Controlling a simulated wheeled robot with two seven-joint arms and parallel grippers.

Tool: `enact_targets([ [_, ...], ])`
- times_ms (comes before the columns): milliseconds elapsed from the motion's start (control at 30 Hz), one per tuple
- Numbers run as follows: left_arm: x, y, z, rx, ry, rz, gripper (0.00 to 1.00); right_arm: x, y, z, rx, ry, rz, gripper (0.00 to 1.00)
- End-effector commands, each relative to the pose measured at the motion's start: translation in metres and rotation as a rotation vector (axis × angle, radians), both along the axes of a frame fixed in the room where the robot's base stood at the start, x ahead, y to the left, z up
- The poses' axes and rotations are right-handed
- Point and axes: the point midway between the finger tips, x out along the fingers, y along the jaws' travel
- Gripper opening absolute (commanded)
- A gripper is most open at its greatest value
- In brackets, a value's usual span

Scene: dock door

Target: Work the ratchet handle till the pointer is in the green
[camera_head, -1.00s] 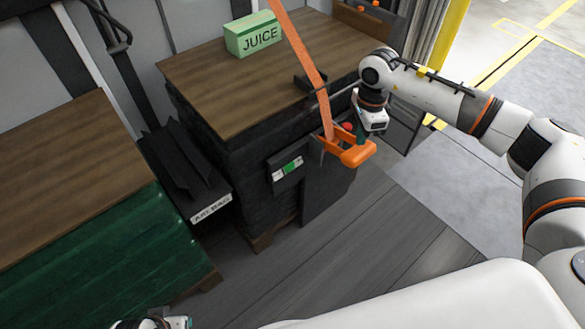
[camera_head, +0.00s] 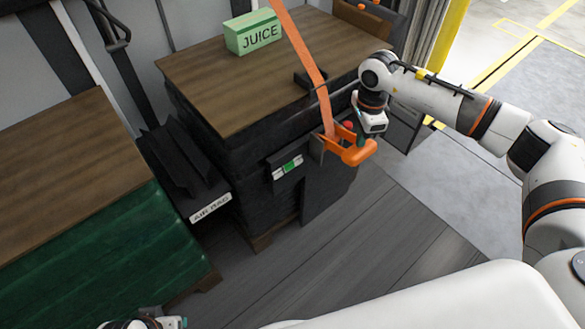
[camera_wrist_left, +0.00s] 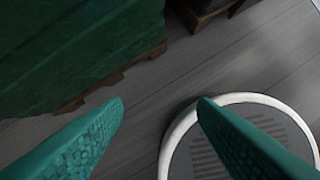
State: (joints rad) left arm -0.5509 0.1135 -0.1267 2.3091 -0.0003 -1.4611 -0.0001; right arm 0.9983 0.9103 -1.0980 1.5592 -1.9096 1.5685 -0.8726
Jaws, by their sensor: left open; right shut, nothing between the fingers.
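The orange ratchet handle (camera_head: 355,153) sticks out at the front right corner of the dark wrapped pallet load. An orange strap (camera_head: 302,58) runs up from the ratchet. The gauge (camera_head: 287,168) is a small dark plate with a white and green band to the left of the handle; its pointer is too small to make out. My right gripper (camera_head: 361,134) is shut and empty, just behind the handle; I cannot tell whether it touches it. My left gripper (camera_head: 160,323) is at the bottom edge of the head view. Its open teal fingers (camera_wrist_left: 165,125) show in the left wrist view, with nothing between them.
A green JUICE box (camera_head: 253,33) stands on the wooden top (camera_head: 215,85) of the load. A green wrapped load (camera_head: 100,240) stands at left. A dark AIR BAG holder (camera_head: 190,180) sits between the loads. The floor (camera_head: 350,230) in front is clear.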

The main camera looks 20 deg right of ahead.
Motion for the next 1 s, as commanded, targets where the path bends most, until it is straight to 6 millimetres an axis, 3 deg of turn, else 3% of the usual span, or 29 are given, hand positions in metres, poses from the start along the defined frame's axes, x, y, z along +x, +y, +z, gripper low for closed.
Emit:
enact_targets([
  [667,-0.014,0.004,0.036,0.004,-0.024,-0.003,0.52,0.0,0.0,-0.023,0.0,0.001,0.0,0.0],
  [1000,-0.006,0.002,0.021,-0.001,-0.058,-0.004,0.52,0.0,0.001,-0.044,0.001,0.001,0.001,0.0],
])
